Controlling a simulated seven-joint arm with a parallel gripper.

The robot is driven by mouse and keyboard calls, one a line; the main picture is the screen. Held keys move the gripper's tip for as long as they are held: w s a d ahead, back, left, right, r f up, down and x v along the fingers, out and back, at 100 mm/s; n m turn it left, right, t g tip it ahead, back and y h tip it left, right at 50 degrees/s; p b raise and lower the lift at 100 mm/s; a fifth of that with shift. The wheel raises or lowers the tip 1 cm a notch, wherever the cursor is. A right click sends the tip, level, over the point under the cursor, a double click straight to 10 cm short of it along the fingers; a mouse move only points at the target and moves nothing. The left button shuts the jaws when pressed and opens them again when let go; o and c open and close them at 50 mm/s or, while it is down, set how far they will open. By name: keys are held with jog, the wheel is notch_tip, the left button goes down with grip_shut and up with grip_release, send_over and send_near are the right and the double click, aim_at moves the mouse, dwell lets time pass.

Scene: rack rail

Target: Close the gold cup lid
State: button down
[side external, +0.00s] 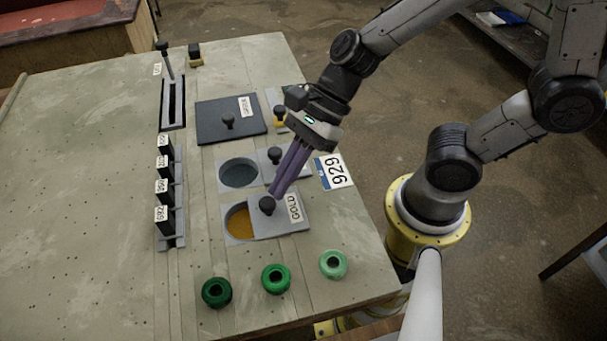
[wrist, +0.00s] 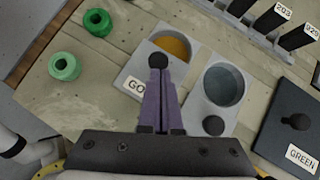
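The gold cup (side external: 239,223) is a round recess with a gold-coloured inside. It also shows in the wrist view (wrist: 176,46). Its grey square lid (side external: 284,222), labelled GOLD, lies to the right of the opening in the side view and covers only its right edge. The lid's black knob (side external: 267,205) stands upright and also shows in the wrist view (wrist: 158,61). My gripper (side external: 273,192) has its purple fingers close together, tips down right at the knob. The fingers look shut behind the knob, apparently touching it, not around it.
A second cup (side external: 239,173) with a dark grey inside is open, its lid (side external: 276,161) to the right. A dark GREEN-labelled lid (side external: 230,121) lies behind. Several labelled black blocks stand in a rail (side external: 171,210) at left. Green rings, one here (side external: 276,279), sit near the front edge.

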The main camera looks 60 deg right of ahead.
aim_at(253, 207)
jog(key=w+a, duration=0.3)
jog(key=shift+w+a, duration=0.35)
jog(key=shift+a, duration=0.05)
